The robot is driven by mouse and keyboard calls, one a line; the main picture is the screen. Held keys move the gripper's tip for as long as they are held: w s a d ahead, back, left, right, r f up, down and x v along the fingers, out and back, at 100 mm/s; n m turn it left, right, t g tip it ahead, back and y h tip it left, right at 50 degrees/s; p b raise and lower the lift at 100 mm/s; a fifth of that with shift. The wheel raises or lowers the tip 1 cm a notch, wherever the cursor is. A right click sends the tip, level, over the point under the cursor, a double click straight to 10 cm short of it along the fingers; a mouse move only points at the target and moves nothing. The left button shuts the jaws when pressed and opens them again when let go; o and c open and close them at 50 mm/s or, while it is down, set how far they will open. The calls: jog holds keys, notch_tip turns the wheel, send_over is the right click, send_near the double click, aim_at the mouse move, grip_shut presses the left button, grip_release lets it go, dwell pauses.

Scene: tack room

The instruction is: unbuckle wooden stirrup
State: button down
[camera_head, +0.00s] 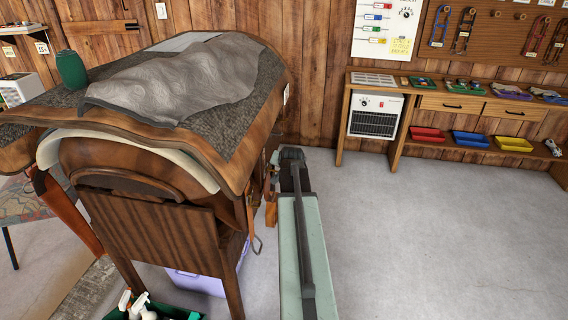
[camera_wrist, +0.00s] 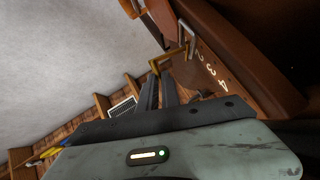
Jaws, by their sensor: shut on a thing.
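A brown leather strap (camera_wrist: 205,72) marked with the numbers 2, 3 and 4 lies just beyond my gripper (camera_wrist: 160,84) in the wrist view. A brass-coloured buckle (camera_wrist: 168,60) is at my fingertips, and my fingers appear shut on it. A small pale metal loop (camera_wrist: 187,40) is beside it. In the head view, my gripper (camera_head: 292,154) is at the right side of the draped saddle (camera_head: 222,125). A brown wooden piece (camera_head: 271,214), perhaps the stirrup, hangs left of my arm. A thin metal loop (camera_head: 258,244) hangs lower. My fingertips are hidden there.
The saddle rests on a wooden stand (camera_head: 160,235), close to my arm's left. A grey cloth (camera_head: 175,82) and a green canister (camera_head: 71,69) are on top. A lilac box (camera_head: 205,282) is underneath. Open floor (camera_head: 440,230) lies right, before a workbench (camera_head: 470,102).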

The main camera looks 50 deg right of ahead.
jog(key=shift+w+a+r, duration=0.1)
jog(key=shift+w+r, duration=0.05)
jog(key=shift+r, duration=0.05)
dwell(0.4)
jog(key=c, duration=1.6)
grip_release()
jog(key=shift+o, duration=0.2)
jog(key=p+v, duration=0.5)
jog(key=v, duration=0.2)
jog(key=shift+a+r+p, duration=0.2)
jog(key=shift+r+p, duration=0.1)
